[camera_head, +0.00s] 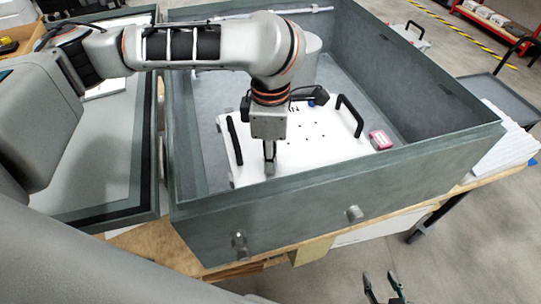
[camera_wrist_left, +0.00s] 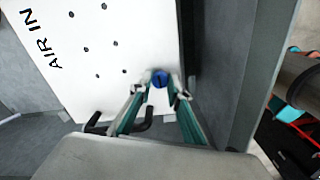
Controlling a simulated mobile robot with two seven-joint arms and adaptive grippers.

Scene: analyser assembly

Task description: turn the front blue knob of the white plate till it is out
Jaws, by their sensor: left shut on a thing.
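The white plate (camera_head: 318,152) lies inside the grey box, with a black handle at each side. It also shows in the left wrist view (camera_wrist_left: 95,60), with "AIR IN" lettering and several small dark holes. My left gripper (camera_head: 269,160) points down at the plate's front edge. In the left wrist view its fingertips (camera_wrist_left: 160,93) are closed around the front blue knob (camera_wrist_left: 160,77). In the head view the gripper hides that knob. Another blue knob (camera_head: 311,102) shows at the plate's back. My right gripper (camera_head: 384,290) is at the bottom edge, outside the box, open and empty.
The grey box (camera_head: 350,203) has high walls close around the plate. A pink item (camera_head: 380,139) lies right of the plate inside it. A grey lid-like tray (camera_head: 105,185) stands left. White sheets (camera_head: 505,145) lie on the table at right.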

